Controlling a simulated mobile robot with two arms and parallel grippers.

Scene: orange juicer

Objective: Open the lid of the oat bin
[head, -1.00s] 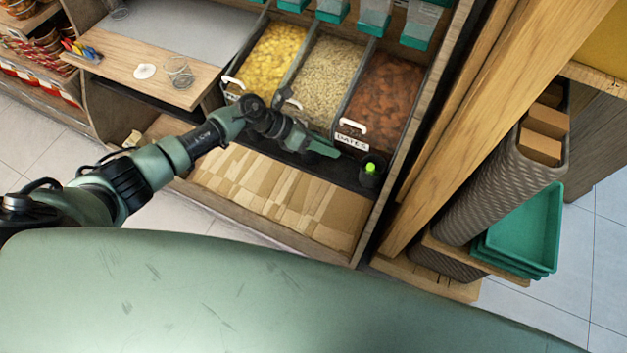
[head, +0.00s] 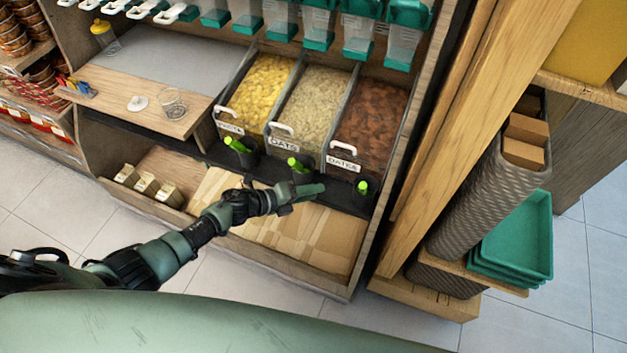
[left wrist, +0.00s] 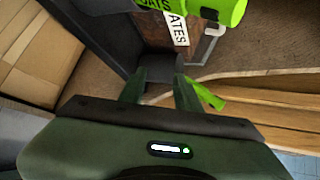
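The oat bin (head: 313,108) is the middle of three bins and shows pale oats. Its front carries an "OATS" label (head: 283,145) and a white handle (head: 281,128). The lid looks closed, though its clear cover is hard to make out. My left gripper (head: 318,188) is below and in front of the bins, lower right of the oat handle and apart from it. In the left wrist view, its two fingers (left wrist: 160,92) stand apart with nothing between them. My right gripper is out of view.
Corn-yellow (head: 259,92) and date (head: 370,125) bins flank the oats. Green-handled scoops (head: 297,166) sit in a dark rail below the bins. Clear dispensers (head: 318,22) hang above. A wooden post (head: 460,120) stands to the right.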

